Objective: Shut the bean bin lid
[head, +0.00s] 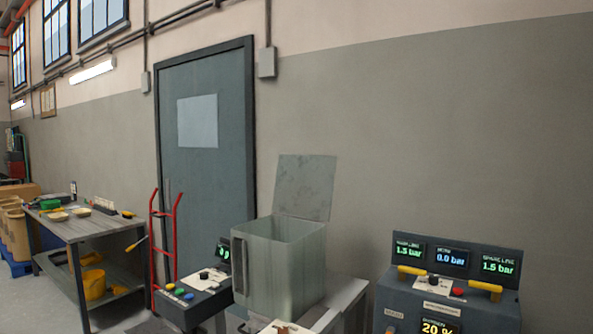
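The bean bin (280,270) is a grey, square, open-topped metal bin on a grey stand, right of the door. Its lid (305,187) stands up, tilted slightly back, along the bin's rear edge, so the bin is open. A dark upright handle or strip shows on the bin's left side. The contents are hidden behind the walls. Neither of my grippers is in view.
A control box (193,297) with a knob and coloured buttons stands close left of the bin. A console (448,295) with displays and yellow handles is at right. A red hand truck (152,240) and a workbench (75,228) stand left. Wall space above the bin is clear.

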